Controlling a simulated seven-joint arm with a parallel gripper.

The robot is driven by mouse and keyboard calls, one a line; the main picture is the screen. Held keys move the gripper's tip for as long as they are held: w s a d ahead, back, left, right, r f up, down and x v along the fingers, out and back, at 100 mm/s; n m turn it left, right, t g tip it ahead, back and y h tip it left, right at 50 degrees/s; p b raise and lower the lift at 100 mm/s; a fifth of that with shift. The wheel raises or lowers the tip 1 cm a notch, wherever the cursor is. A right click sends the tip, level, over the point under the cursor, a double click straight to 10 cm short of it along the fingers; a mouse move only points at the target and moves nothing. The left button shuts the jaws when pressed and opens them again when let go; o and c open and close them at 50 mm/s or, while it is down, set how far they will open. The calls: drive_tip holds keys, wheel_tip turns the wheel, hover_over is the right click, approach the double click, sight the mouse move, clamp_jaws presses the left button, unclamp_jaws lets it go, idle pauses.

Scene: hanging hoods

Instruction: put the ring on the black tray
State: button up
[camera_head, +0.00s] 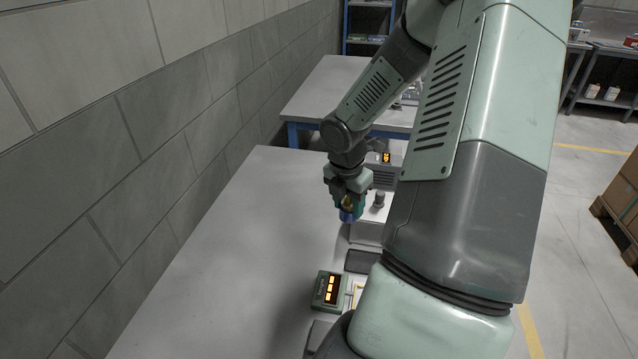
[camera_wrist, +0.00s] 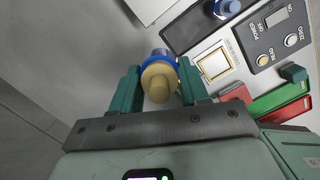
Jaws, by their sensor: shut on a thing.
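My gripper (camera_head: 347,203) is above the bench, beside a grey machine. In the wrist view its two green fingers (camera_wrist: 159,90) are shut on a blue and yellow piece (camera_wrist: 158,76), with a blue round collar behind a yellow knob. The piece also shows as blue and yellow at the fingertips in the head view (camera_head: 347,214). I cannot tell for sure which part of it is the ring. A flat dark rectangle, likely the black tray (camera_head: 362,262), lies on the bench nearer the camera than the gripper. A dark rectangle, likely the same tray (camera_wrist: 192,24), shows right of the held piece in the wrist view.
A green box with lit digits (camera_head: 329,291) stands near the tray, with a yellow-outlined square (camera_wrist: 215,64) close by. A switch panel (camera_wrist: 277,30), a red block (camera_wrist: 237,93) and a green block (camera_wrist: 280,99) are at right. The bench's left side (camera_head: 220,260) is clear.

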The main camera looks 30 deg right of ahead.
drive_tip(key=shift+s+d+f+n+t+y, duration=0.2)
drive_tip(key=shift+s+d+f+n, duration=0.45)
drive_tip(key=shift+f+n, duration=1.3)
drive_tip(key=shift+s+d+f+n+t+y, duration=0.1)
drive_tip(key=shift+s+d+f+n+t, duration=0.15)
drive_tip(key=shift+s+f+n, duration=1.55)
drive_tip(key=shift+w+d+f+n+t+y, duration=0.15)
drive_tip(key=shift+d+f+n, duration=0.35)
drive_tip(key=shift+f+n, duration=1.55)
drive_tip(key=shift+s+f+m, duration=0.1)
drive_tip(key=shift+f+m, duration=0.6)
drive_tip(key=shift+f, duration=0.55)
drive_tip(key=o, duration=1.2)
drive_tip(key=shift+c, duration=0.2)
wheel_tip(320, 180, up, 11)
drive_tip(key=s, duration=0.1)
drive_tip(key=shift+s+a+f, duration=0.15)
drive_tip(key=shift+s+a, duration=0.1)
drive_tip(key=shift+a, duration=0.1)
